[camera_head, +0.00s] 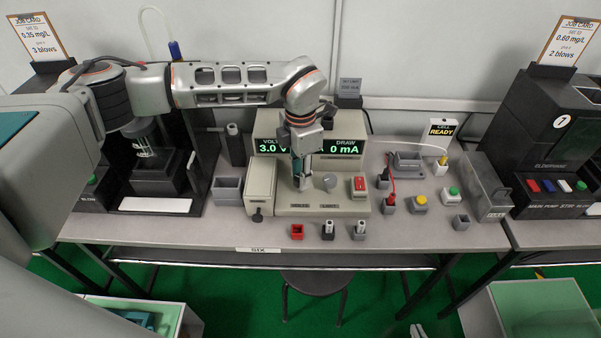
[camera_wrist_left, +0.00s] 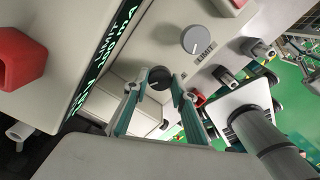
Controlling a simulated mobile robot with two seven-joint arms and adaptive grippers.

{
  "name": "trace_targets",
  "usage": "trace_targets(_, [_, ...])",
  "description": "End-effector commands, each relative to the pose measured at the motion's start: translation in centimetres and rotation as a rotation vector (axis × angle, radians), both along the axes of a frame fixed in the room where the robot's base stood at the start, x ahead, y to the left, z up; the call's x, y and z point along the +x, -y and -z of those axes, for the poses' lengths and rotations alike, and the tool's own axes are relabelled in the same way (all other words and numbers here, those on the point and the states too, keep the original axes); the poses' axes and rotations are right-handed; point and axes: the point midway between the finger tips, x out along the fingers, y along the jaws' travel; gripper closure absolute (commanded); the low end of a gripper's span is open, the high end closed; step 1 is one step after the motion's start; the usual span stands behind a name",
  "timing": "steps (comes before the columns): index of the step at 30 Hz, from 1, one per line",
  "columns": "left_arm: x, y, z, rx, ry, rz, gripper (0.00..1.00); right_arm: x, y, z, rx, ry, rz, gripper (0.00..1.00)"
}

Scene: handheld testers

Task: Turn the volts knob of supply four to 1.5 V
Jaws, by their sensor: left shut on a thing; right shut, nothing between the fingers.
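The power supply (camera_head: 325,208) is a beige unit; its green display (camera_head: 308,147) reads 3.0 V and DRAW 0 mA. My left gripper (camera_head: 302,183) reaches down over the left side of its front panel and hides the volts knob there in the head view. In the left wrist view the dark volts knob (camera_wrist_left: 160,78) sits between the teal-padded fingertips of my left gripper (camera_wrist_left: 158,88), which is shut on it. A grey limit knob (camera_head: 329,184) is just to its right; it also shows in the wrist view (camera_wrist_left: 195,39). My right gripper is not in view.
A red switch (camera_head: 359,185) is right of the limit knob. A beige box (camera_head: 261,185) stands close on the left. Sockets (camera_head: 297,231) line the front; a red lead (camera_head: 391,180) runs at right. The bench label (camera_head: 258,250) reads SIX.

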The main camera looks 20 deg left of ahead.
Motion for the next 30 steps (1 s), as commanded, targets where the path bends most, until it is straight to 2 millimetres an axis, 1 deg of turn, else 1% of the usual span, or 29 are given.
trace_targets(5, [0.0,0.0,-0.1,0.000,0.000,-0.056,0.96,0.1,0.0,-0.6,0.000,0.003,0.000,1.00])
trace_targets(11, [-0.1,0.0,-0.2,0.001,-0.001,-0.188,0.96,0.4,0.0,-1.5,0.000,0.010,0.000,1.00])
trace_targets(21, [0.0,0.0,-0.1,0.000,0.000,-0.506,0.96,0.6,0.0,-3.1,0.000,0.018,0.000,1.00])
trace_targets(30, [-0.1,0.0,0.0,0.000,-0.001,-0.770,0.96,0.7,0.0,-3.8,0.001,0.021,0.001,1.00])
